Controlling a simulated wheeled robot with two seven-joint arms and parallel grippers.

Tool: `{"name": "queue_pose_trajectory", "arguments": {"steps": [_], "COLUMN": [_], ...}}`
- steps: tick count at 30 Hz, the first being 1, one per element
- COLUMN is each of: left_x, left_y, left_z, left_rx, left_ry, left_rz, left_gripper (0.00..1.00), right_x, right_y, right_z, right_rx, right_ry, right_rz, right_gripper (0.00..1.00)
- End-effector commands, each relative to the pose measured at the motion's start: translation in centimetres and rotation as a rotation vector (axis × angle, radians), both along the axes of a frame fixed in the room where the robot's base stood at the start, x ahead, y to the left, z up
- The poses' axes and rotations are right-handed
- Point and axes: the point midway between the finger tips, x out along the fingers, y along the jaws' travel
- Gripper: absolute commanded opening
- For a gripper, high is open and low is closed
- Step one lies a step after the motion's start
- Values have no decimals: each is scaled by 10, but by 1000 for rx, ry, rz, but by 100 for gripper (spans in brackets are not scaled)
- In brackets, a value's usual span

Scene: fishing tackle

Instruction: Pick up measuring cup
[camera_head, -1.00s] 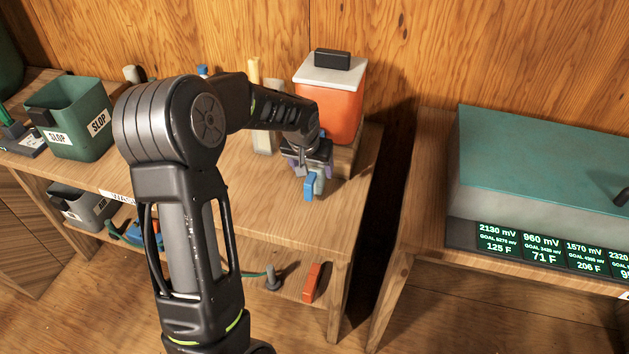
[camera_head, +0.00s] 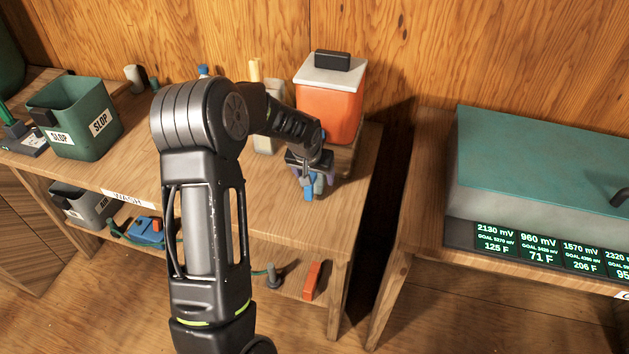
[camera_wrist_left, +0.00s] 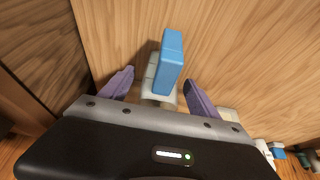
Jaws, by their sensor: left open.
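The measuring cup appears to be the small pale vessel with a blue handle (camera_head: 308,190) on the wooden bench, near its front right part. In the left wrist view its blue handle (camera_wrist_left: 171,62) stands out toward the top of the picture, with the pale body partly showing below. My left gripper (camera_head: 312,178) is over the cup and hides much of it in the head view. In the wrist view its purple fingers (camera_wrist_left: 160,92) are open, one on each side of the cup, with gaps visible. My right gripper is in neither view.
An orange container with a white lid (camera_head: 330,105) stands just behind the gripper. A green SLOP bin (camera_head: 88,135) is at the left. The bench (camera_head: 255,205) is clear in front. A second table with a teal-topped unit (camera_head: 540,165) stands right, across a gap.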

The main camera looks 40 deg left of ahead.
Motion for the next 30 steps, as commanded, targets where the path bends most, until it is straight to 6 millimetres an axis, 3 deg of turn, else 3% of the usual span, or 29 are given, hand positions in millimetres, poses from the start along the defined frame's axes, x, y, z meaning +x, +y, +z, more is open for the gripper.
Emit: {"name": "queue_pose_trajectory", "arguments": {"steps": [8, 30], "left_x": [0, 0], "left_y": [0, 0], "left_z": [0, 0], "left_rx": [0, 0], "left_ry": [0, 0], "left_rz": [0, 0], "left_gripper": [71, 10], "right_x": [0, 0], "right_y": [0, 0], "right_z": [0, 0], "right_rx": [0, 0], "right_ry": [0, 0], "right_rz": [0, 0], "right_gripper": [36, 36]}}
